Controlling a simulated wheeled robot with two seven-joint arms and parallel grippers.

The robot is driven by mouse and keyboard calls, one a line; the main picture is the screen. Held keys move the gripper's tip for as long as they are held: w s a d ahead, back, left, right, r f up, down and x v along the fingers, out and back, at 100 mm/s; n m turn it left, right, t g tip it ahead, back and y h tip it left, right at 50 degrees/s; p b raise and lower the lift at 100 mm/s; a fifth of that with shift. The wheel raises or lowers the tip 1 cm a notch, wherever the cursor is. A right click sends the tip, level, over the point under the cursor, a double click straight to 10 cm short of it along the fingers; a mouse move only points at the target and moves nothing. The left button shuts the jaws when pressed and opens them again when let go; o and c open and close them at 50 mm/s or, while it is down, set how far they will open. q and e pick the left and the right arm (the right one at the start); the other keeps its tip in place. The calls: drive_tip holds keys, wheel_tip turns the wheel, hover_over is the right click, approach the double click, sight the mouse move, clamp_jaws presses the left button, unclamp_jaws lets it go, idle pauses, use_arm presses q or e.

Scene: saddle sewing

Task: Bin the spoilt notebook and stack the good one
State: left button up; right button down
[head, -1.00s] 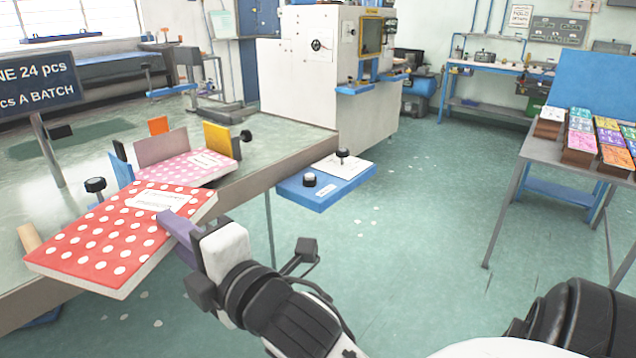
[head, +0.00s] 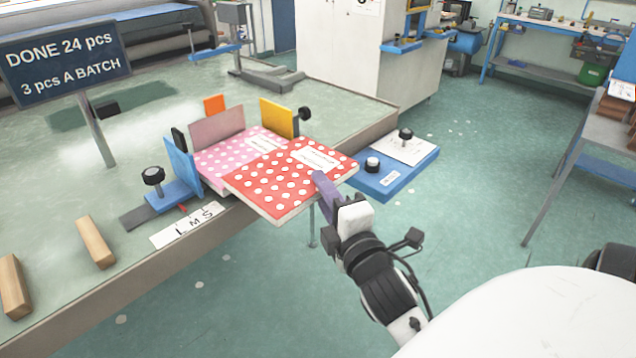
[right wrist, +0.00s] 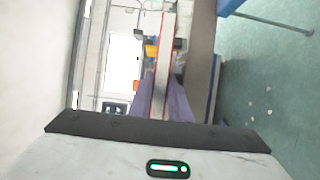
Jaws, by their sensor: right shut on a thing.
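A red notebook with white dots (head: 275,187) is held out flat by my right gripper (head: 322,184), which is shut on its near right edge. In the right wrist view the purple fingers (right wrist: 164,103) pinch the notebook edge-on (right wrist: 163,62). A pink dotted notebook (head: 222,163) lies in a fixture with blue, mauve and yellow upright plates on the bench. The red notebook overlaps the pink one in the head view; I cannot tell whether they touch. Each has a white label. No bin is clear in view. My left gripper is not in view.
A size strip marked L M S (head: 188,226) and wooden blocks (head: 96,242) lie on the green bench (head: 60,285). A blue shelf with black knobs (head: 385,188) juts out right of the bench. A sign reading DONE 24 pcs (head: 62,65) stands behind.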

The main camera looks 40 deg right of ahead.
sight(278, 165)
drive_tip(key=shift+s+a+r, duration=0.1)
drive_tip(key=shift+s+a, duration=0.05)
drive_tip(key=shift+w+a, duration=0.15)
drive_tip(key=shift+w, duration=1.85)
drive_tip(key=shift+w+a, duration=0.15)
drive_tip(key=shift+w, duration=1.9)
drive_tip(key=shift+w+a, duration=0.15)
drive_tip(key=shift+w, duration=1.85)
drive_tip(key=shift+f+b, duration=0.35)
drive_tip(key=shift+f, duration=0.25)
drive_tip(key=c, duration=1.6)
unclamp_jaws()
drive_tip(key=shift+o, duration=0.2)
drive_tip(key=shift+f, duration=0.25)
drive_tip(key=shift+s, duration=0.1)
drive_tip(key=shift+s+d+p, duration=0.2)
drive_tip(key=shift+s, duration=2.25)
drive_tip(key=shift+s+d+p, duration=0.15)
drive_tip(key=shift+s+d, duration=0.05)
drive_tip(key=shift+s, duration=2.25)
